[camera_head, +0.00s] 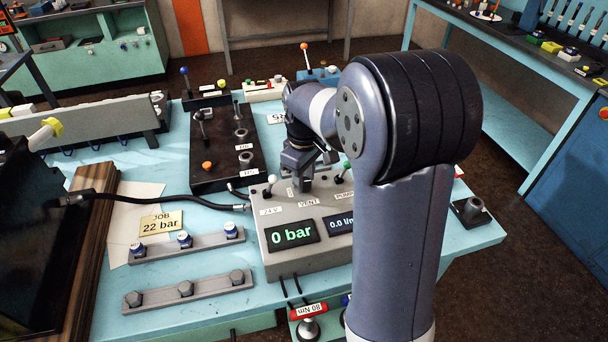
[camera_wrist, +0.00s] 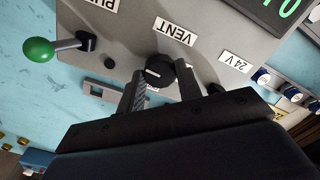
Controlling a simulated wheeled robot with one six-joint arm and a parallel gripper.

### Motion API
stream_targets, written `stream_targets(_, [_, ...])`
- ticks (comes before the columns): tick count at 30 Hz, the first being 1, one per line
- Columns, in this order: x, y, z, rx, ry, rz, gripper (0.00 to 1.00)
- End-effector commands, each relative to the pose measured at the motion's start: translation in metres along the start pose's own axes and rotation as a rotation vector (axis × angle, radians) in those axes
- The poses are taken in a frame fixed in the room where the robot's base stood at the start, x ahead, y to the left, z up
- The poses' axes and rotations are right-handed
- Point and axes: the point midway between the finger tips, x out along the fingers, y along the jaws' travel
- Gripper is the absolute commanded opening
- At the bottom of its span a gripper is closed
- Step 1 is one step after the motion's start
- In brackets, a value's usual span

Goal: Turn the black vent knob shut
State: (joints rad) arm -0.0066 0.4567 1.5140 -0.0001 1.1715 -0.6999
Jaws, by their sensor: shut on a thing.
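The black vent knob (camera_wrist: 158,72) shows in the wrist view beside the VENT label (camera_wrist: 174,32), on the face of a grey control box (camera_head: 310,258). A pale line marks the knob's top. My gripper (camera_wrist: 168,84) has its two fingers on either side of the knob and is shut on it. In the head view my gripper (camera_head: 297,182) points down at the box's top, behind its VENT label, and the knob is hidden there. The box's left display (camera_head: 291,235) reads 0 bar.
A green-tipped lever (camera_wrist: 40,50) stands by the PUMP label, and a white-tipped lever (camera_head: 271,180) by the 24 V label. A black hose (camera_head: 150,199) runs to the box's left. Fitting rails (camera_head: 187,290) lie at the front left. A JOB 22 bar card (camera_head: 160,222) lies behind them.

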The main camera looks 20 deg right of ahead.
Motion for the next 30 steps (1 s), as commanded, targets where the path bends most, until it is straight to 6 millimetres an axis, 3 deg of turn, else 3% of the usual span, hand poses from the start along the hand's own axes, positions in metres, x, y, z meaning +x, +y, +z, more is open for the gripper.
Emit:
stream_targets(23, [-0.0008,0.0003,-0.0007,-0.096,0.002,0.002,0.11])
stream_targets(24, [-0.0008,0.0004,-0.0007,-0.096,0.002,0.002,0.37])
stream_targets(30, [-0.0005,0.0002,-0.0004,-0.095,0.001,0.001,0.53])
